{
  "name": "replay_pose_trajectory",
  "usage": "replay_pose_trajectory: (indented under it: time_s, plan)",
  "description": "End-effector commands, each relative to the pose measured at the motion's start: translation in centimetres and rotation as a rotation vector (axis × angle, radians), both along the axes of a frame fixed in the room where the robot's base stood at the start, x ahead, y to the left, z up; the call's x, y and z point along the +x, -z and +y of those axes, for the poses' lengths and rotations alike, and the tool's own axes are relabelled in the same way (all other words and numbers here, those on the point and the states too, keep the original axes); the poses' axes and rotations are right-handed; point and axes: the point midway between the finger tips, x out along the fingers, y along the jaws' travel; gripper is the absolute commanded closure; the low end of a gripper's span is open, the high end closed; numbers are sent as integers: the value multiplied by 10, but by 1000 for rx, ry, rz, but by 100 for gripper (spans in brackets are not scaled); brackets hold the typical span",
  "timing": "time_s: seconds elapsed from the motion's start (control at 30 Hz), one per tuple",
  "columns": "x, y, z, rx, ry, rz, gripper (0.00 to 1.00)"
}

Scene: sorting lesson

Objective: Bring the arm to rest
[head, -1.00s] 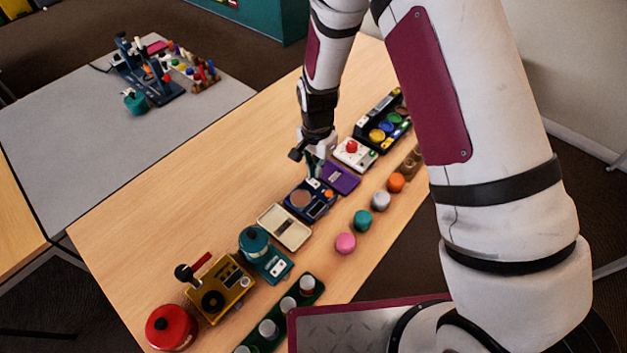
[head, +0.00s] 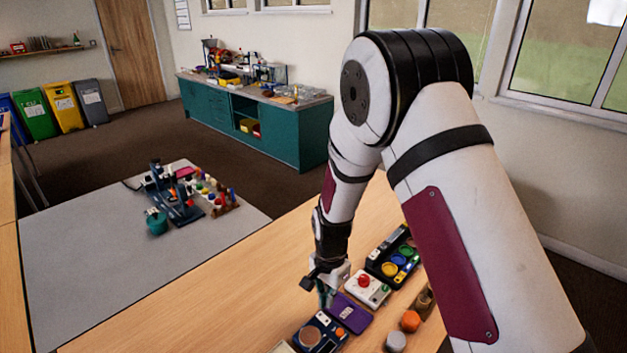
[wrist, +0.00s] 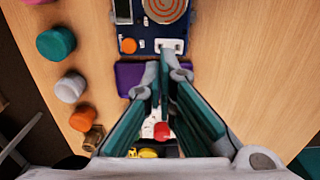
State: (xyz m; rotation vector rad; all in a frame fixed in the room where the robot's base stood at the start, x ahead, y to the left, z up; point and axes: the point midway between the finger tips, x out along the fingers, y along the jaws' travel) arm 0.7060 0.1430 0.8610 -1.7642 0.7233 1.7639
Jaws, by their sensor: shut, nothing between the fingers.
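My gripper (head: 325,296) hangs at the end of my bent arm, pointing down over the row of devices on the wooden table (head: 245,293). It is shut and empty; its fingertips also show in the wrist view (wrist: 165,72). Around it are a purple flat case (head: 351,313) and a navy device with a round brown disc (head: 320,334). In the wrist view the fingers overlap the purple case (wrist: 130,80), with the navy device (wrist: 128,30) beyond it. I cannot tell whether the fingertips touch anything.
A white box with a red button (head: 366,289) and a black tray of coloured discs (head: 380,270) stand beyond the gripper. Orange (head: 410,321) and grey (head: 396,342) pieces line the right. A grey table (head: 90,265) is left. The wooden table's left part is clear.

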Motion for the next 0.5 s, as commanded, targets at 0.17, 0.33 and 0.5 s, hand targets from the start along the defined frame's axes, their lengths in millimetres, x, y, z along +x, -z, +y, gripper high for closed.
replay_pose_trajectory:
  time_s: [0.17,0.33,0.5]
  plan:
    - [2,-42,-9,15,-43,-32,100]
    - [-6,-115,-27,34,-137,-88,100]
    - [-27,-182,-50,38,-241,-146,100]
